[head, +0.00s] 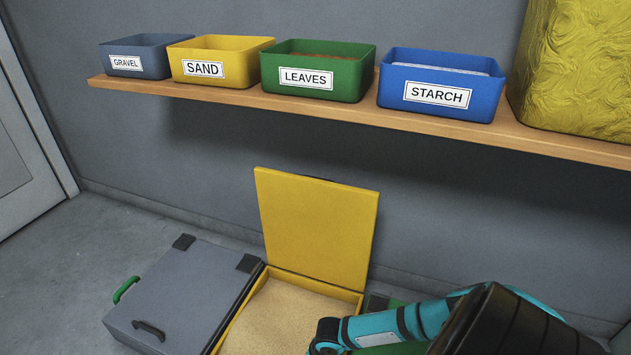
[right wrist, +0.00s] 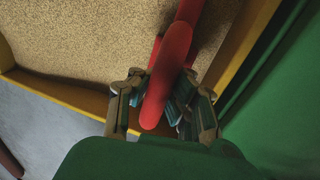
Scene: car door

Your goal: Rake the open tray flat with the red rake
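The open tray has a yellow rim (head: 237,312) and a raised yellow lid (head: 316,228) at its back; pale sand (head: 285,318) fills it. In the right wrist view the sand (right wrist: 80,40) and the yellow rim (right wrist: 50,90) also show. The red rake (right wrist: 168,75) shows only as its handle, over the sand near a corner; its head is out of view. My right gripper (right wrist: 163,88) is closed around the red handle, with a finger on each side. In the head view my right arm hides the tray's right front. My left gripper is not in view.
A closed grey-lidded tray (head: 190,292) lies left of the open one, and a green surface (right wrist: 285,120) lies to its right. Above, a wooden shelf (head: 240,97) carries gravel, sand, leaves and starch bins and a large yellow textured block (head: 575,70).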

